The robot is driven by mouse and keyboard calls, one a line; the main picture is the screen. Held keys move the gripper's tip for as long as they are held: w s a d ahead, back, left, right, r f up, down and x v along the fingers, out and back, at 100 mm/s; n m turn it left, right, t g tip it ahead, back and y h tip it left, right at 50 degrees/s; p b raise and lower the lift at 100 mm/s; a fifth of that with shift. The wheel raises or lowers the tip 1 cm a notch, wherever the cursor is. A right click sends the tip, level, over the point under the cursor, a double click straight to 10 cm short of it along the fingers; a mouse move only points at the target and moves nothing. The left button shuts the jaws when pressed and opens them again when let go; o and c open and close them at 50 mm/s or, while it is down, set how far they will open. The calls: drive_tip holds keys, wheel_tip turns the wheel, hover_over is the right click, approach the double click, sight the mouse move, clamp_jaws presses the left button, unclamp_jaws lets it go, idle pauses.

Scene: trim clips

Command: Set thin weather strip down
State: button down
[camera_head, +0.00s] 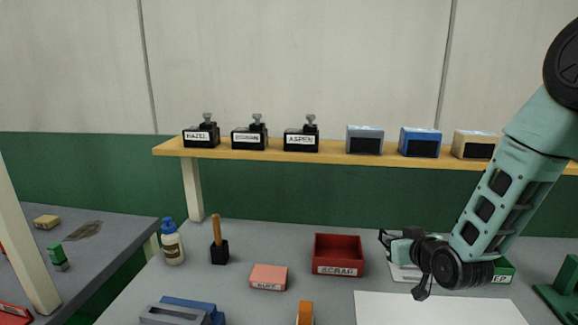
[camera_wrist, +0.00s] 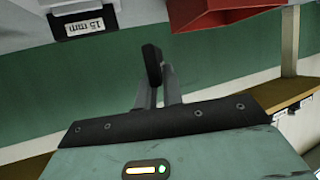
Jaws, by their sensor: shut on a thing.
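My gripper (camera_head: 385,240) is held above the table at the right, in front of the wall and past the red scrap bin. In the wrist view its two grey fingers (camera_wrist: 156,80) come close together. A short dark piece (camera_wrist: 152,62) stands at the fingertips, seen nearly end-on. I take it as the thin weather strip, though a finger pad could look alike. The strip is not clearly visible in the head view.
A red SCRAP bin (camera_head: 338,254) stands left of my gripper, with a green bin (camera_head: 504,271) to the right behind my arm. A bare white sheet (camera_head: 440,308) lies in front. A pink block (camera_head: 268,277), mallet (camera_head: 219,250) and bottle (camera_head: 172,243) stand left. A shelf (camera_head: 330,155) runs behind.

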drive_tip(key=d+m+h, duration=0.2)
drive_tip(key=d, duration=0.5)
drive_tip(key=shift+w+d+f+h, duration=0.15)
drive_tip(key=shift+w+f+h, duration=0.05)
drive_tip(key=shift+f+h, duration=0.2)
drive_tip(key=shift+s+f+m+h+b, duration=0.2)
drive_tip(key=shift+f+m+h+b, duration=0.15)
drive_tip(key=shift+f+b, duration=0.6)
drive_tip(key=shift+s+f+m+h+b, duration=0.2)
drive_tip(key=shift+f+m+h+b, duration=0.1)
drive_tip(key=shift+f+b, duration=0.6)
drive_tip(key=shift+s+f+m+h+b, duration=0.25)
drive_tip(key=shift+f+m+b, duration=0.1)
drive_tip(key=shift+f+b, duration=0.55)
drive_tip(key=shift+f, duration=0.15)
drive_tip(key=c, duration=1.5)
unclamp_jaws()
drive_tip(key=shift+o, duration=0.2)
drive_tip(key=shift+s, duration=0.1)
